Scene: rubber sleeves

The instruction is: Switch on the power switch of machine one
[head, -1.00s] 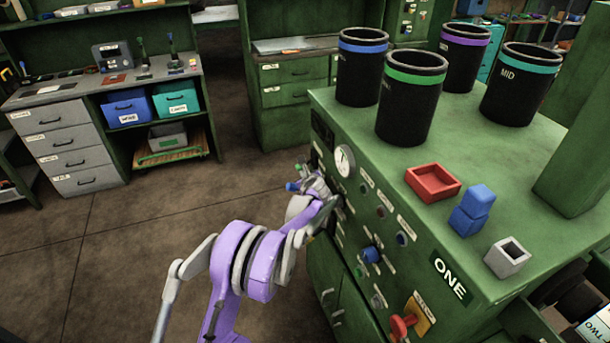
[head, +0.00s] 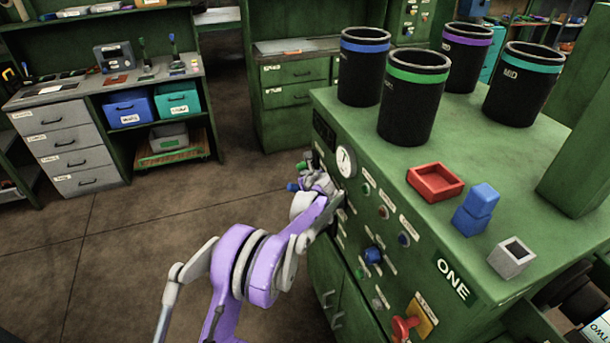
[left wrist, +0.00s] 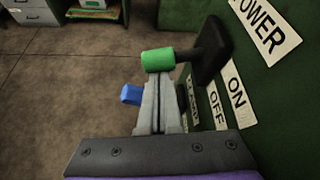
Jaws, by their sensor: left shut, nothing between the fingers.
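Machine one (head: 455,225) is a green cabinet with a "ONE" label, at the right in the head view. My left gripper (head: 318,184) is at its front panel, near the gauge. In the left wrist view the left gripper (left wrist: 157,82) is shut and empty. Its tips are just below the green handle of the power switch (left wrist: 157,59); I cannot tell whether they touch. The switch's black arm stands out from the panel by the POWER label (left wrist: 265,28). The ON label (left wrist: 236,94) and OFF label (left wrist: 215,108) are below it. My right gripper is not in view.
A blue handle (left wrist: 130,94) sits beside my fingers. A blue knob (head: 373,255) and a red handle (head: 404,326) stick out of the panel. Black bins (head: 412,105), a red tray (head: 434,182) and blue blocks (head: 476,209) stand on top. Floor to the left is clear.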

